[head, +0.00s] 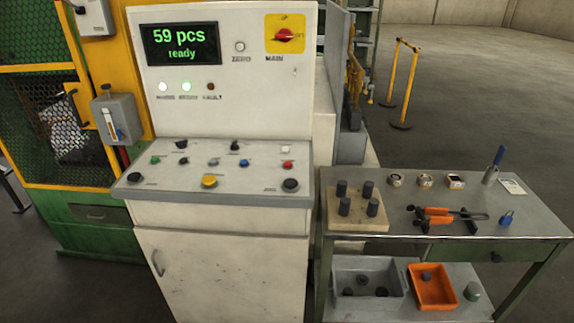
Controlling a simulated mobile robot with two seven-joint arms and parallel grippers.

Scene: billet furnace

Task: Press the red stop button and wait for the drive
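A small red button (288,164) sits at the right of the sloped grey control panel (225,184), below a white button (286,149) and above a large black one (290,185). Its label is too small to read, so I cannot tell if it is the stop button. The display (180,44) reads "59 pcs ready" in green. Neither of my grippers is in view.
A yellow plate with a red main switch (284,36) is on the upright panel. A yellow button (209,181) and several others share the sloped panel. Right stands a metal table (400,224) with orange-handled tongs (438,212). A green-yellow mesh guard (60,120) is left.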

